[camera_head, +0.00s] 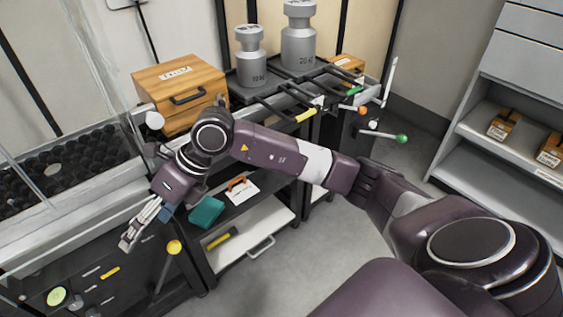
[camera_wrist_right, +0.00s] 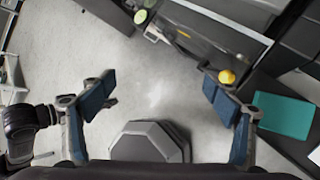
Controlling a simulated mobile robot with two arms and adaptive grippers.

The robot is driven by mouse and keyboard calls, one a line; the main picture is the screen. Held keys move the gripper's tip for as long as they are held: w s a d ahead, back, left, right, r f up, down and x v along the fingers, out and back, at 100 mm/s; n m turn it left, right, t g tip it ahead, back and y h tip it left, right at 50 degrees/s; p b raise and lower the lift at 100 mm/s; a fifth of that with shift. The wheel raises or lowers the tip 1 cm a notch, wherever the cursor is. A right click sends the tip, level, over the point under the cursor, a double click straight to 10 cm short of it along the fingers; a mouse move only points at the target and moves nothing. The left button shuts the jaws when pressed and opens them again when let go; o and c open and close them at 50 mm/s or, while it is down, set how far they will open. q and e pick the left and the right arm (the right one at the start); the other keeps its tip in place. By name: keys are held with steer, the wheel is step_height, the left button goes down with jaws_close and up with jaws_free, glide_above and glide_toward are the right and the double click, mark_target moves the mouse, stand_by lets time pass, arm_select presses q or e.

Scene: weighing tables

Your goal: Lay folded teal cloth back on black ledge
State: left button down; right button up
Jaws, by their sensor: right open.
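The folded teal cloth (camera_head: 206,212) lies flat on the black ledge (camera_head: 237,212), near the ledge's left end. It also shows at the right of the right wrist view (camera_wrist_right: 285,115). My right gripper (camera_head: 143,232) is left of the cloth and apart from it, out past the ledge's front. In the right wrist view my right gripper (camera_wrist_right: 155,95) has its blue-padded fingers wide apart with nothing between them but floor below. My left gripper is in neither view.
A yellow knob (camera_head: 173,247) stands up close to my right gripper. A white card with an orange handle (camera_head: 241,188) lies beside the cloth. A white drawer (camera_head: 245,232) sits open below. Grey weights (camera_head: 251,57) and a wooden case (camera_head: 180,92) stand behind.

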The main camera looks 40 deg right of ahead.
steer(key=s+a+r+m+t+y, duration=0.2)
steer(key=s+a+r+m+y, duration=0.2)
steer(key=a+r+y, duration=0.8)
steer(key=w+d+r+m+t+h, duration=0.1)
steer(key=w+d+r+m+t, duration=0.3)
steer(key=d+r+m+t, duration=0.35)
steer(key=w+d+f+m+t+h, duration=0.2)
steer(key=d+f+m+t+h, duration=0.1)
steer(key=d+f+m+h, duration=0.55)
steer(key=w+d+f+m+t+h, duration=0.35)
steer(key=d+f+m+h, duration=0.25)
steer(key=d+m+h, duration=0.6)
steer(key=s+d+f+m+g, duration=0.1)
steer(key=s+f+m+g, duration=0.25)
steer(key=f, duration=0.35)
steer(key=s+d+f+m+g, duration=0.2)
steer(key=s+f+m, duration=0.15)
steer(key=f, duration=0.35)
steer(key=s+f+g, duration=0.4)
steer(key=s+f, duration=0.3)
steer(key=s, duration=0.4)
steer(key=s+a+f+m+g+y, duration=0.1)
steer(key=s+f+g, duration=0.4)
steer(key=s, duration=0.5)
steer(key=shift+s+a+f, duration=0.25)
steer(key=shift+s+f, duration=0.1)
steer(key=shift+f, duration=0.5)
